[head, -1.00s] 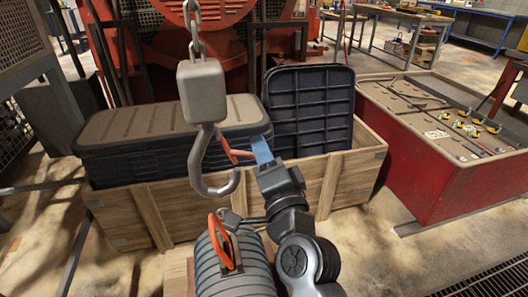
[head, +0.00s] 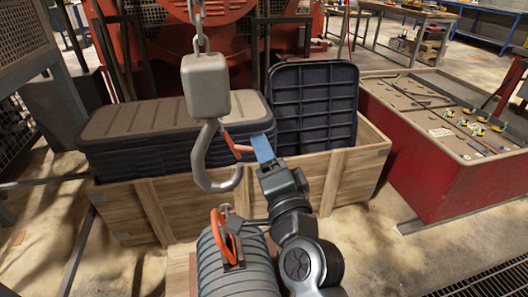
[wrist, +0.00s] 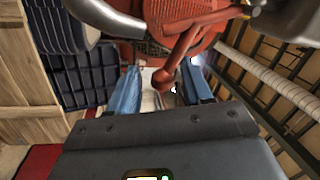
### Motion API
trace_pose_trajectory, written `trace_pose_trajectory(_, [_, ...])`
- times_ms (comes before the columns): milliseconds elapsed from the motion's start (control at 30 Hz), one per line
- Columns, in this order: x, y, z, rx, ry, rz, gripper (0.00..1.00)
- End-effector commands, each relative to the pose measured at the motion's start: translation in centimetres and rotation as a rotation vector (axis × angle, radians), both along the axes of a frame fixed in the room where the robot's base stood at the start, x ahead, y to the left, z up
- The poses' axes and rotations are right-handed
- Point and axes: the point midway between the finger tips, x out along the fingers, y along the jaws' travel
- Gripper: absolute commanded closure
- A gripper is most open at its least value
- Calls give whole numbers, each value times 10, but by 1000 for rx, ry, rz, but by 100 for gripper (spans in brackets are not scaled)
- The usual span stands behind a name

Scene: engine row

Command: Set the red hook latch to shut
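The red hook latch (head: 236,147) is a thin lever on the grey crane hook (head: 200,165), hanging under a grey block (head: 205,87). It slopes out to the right from the hook's shank, and its free end is above the hook's tip and apart from it. In the wrist view the latch (wrist: 182,48) ends in a round red knob, seen between my fingers. My gripper (wrist: 160,90) has blue fingers standing apart, with gaps beside the knob. In the head view my gripper (head: 262,148) is at the latch's right end, one finger hiding the other.
Below the hook stands a grey ribbed motor (head: 240,270) with an orange ring (head: 220,232) on top. Behind is a wooden crate (head: 335,185) with dark ribbed panels (head: 315,110). A red bin (head: 425,165) stands at right. A chain (head: 198,30) holds the block.

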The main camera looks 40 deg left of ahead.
Motion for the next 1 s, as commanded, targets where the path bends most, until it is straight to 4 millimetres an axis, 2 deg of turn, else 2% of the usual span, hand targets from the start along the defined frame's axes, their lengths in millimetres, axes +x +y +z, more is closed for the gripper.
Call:
trace_pose_trajectory(200, [-20,-28,-9,-2,2,-2,50])
trace_pose_trajectory(400, [-36,-49,-13,-1,2,0,50])
trace_pose_trajectory(600, [-41,-55,-14,-2,1,1,50])
trace_pose_trajectory(1000, [-41,-55,-13,-2,1,0,50])
